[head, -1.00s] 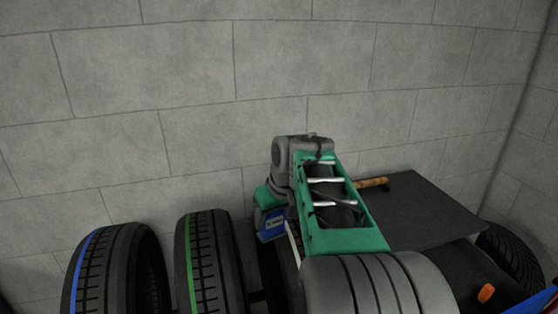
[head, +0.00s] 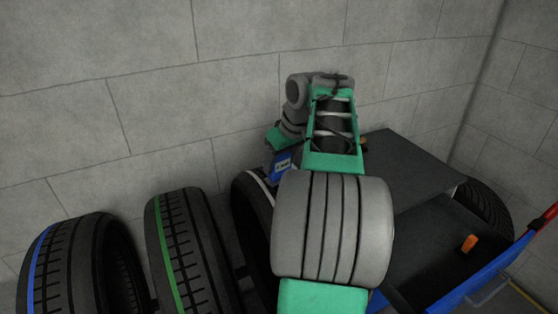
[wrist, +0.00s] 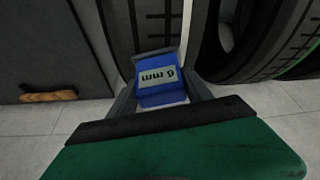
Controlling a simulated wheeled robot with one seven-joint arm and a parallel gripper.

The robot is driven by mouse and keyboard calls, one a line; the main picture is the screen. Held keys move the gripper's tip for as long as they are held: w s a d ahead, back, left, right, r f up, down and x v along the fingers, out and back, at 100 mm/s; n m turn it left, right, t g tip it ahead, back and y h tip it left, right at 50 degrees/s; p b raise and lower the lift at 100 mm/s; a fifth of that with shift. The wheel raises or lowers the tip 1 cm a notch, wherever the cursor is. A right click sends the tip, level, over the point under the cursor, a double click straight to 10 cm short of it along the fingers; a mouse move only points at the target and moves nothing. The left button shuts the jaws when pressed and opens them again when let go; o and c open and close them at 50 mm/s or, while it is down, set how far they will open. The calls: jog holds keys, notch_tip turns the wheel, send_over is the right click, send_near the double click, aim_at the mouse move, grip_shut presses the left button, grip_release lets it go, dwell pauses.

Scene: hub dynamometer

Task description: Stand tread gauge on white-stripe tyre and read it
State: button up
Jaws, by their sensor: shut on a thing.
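The tread gauge is a blue block with a pale display. In the wrist view the gauge (wrist: 160,78) is between the fingers of my gripper (wrist: 160,92), which is shut on it. Its display shows upside down, a digit with "mm"; I cannot tell surely whether it is 6 or 9. The gauge also shows in the head view (head: 281,166), at the top of the white-stripe tyre (head: 252,206), which my arm partly hides. In the wrist view the white-stripe tyre (wrist: 150,27) is right behind the gauge. Whether they touch I cannot tell.
A green-stripe tyre (head: 190,245) and a blue-stripe tyre (head: 78,265) stand left of it. A dark bench (head: 420,170) and a blue-edged tray with an orange thing (head: 469,243) are at right. A grey block wall (head: 150,90) rises behind.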

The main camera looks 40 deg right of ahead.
jog(key=shift+f+b, duration=0.45)
jog(key=shift+f, duration=0.35)
dwell(1.5)
notch_tip(320, 180, up, 5)
jog(key=p, duration=0.5)
jog(key=shift+r, duration=0.15)
